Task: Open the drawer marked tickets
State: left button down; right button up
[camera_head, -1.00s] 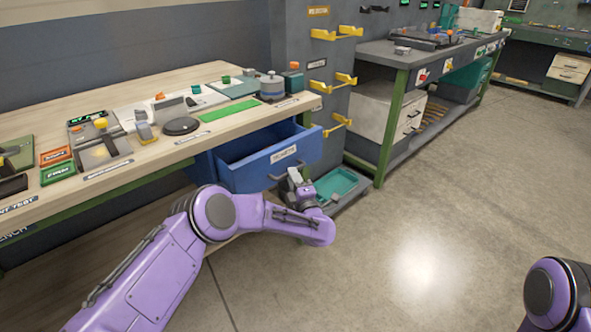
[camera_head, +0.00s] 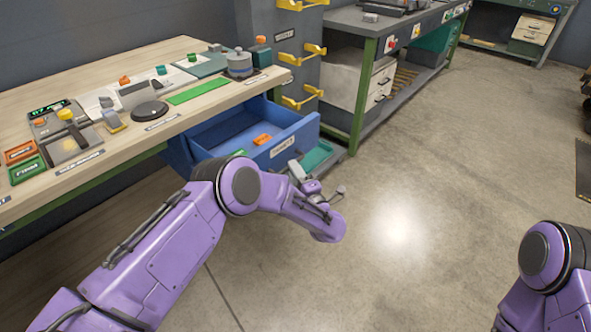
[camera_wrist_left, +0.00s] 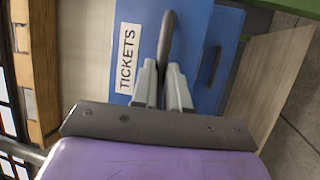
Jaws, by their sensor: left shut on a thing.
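The blue drawer (camera_head: 240,134) marked tickets stands pulled out from under the wooden bench. An orange item (camera_head: 262,139) and a bit of green show inside it. Its label (camera_wrist_left: 127,58) reads TICKETS in the left wrist view. My left gripper (camera_wrist_left: 163,80) is shut on the dark bar handle (camera_wrist_left: 167,38) of the drawer front. In the head view the left gripper (camera_head: 298,172) is at the drawer front, partly hidden by my wrist. My right arm shows at the lower right; its gripper is out of frame.
The wooden bench top (camera_head: 190,112) holds several devices and a green strip (camera_head: 198,92). A teal tray (camera_head: 315,156) sits low just right of the drawer. A grey workbench (camera_head: 385,27) stands behind. The floor (camera_head: 430,190) at right is clear.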

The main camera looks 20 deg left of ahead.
pick_arm(q)
jog(key=c, duration=1.1)
grip_release()
jog(key=v, duration=1)
jog(key=shift+s+d+f+b, duration=0.15)
jog(key=shift+d+b, duration=0.05)
jog(key=shift+b, duration=0.2)
